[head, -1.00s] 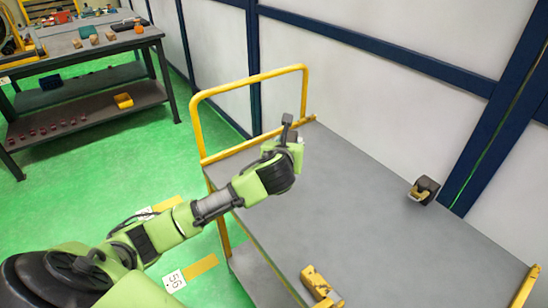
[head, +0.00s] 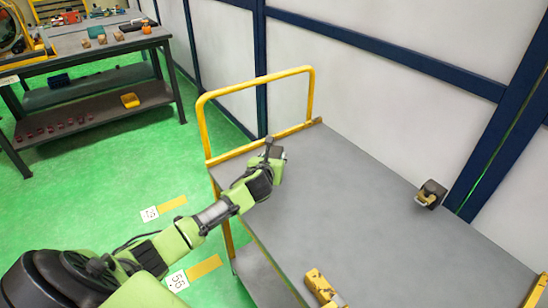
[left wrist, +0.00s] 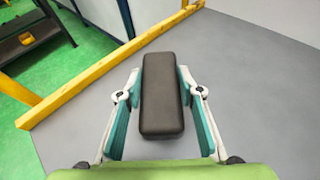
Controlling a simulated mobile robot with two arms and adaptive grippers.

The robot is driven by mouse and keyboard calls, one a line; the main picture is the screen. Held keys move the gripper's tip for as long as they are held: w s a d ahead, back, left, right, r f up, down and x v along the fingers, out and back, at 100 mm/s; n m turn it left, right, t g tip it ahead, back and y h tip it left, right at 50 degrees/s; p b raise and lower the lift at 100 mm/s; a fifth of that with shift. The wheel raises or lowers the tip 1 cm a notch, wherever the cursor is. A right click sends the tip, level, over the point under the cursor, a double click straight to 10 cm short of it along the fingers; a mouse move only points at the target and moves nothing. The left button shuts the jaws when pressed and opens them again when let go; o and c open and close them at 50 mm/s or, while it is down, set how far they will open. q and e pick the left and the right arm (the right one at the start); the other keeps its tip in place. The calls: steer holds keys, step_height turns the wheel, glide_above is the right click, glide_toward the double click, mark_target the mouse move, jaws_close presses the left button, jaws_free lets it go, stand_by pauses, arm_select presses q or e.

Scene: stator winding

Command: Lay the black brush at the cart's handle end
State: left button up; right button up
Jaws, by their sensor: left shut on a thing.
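The black brush (left wrist: 161,95) is a dark rectangular block between the teal finger pads of my left gripper (left wrist: 162,105) in the left wrist view. The left gripper is shut on it. In the head view the left gripper (head: 276,152) is over the cart's grey top (head: 350,200), near the yellow handle (head: 258,82). Whether the brush touches the cart top cannot be told. My right gripper is not in view.
A dark and tan object (head: 430,194) lies at the cart's far right edge by the wall. A yellow block (head: 322,285) lies at the near edge. The cart top between them is clear. A workbench (head: 105,45) stands at the back left.

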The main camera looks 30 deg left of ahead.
arm_select(q)
steer(key=o, duration=1.2)
steer(key=shift+r, duration=0.15)
steer(key=v, duration=1.2)
steer(key=shift+p, duration=0.4)
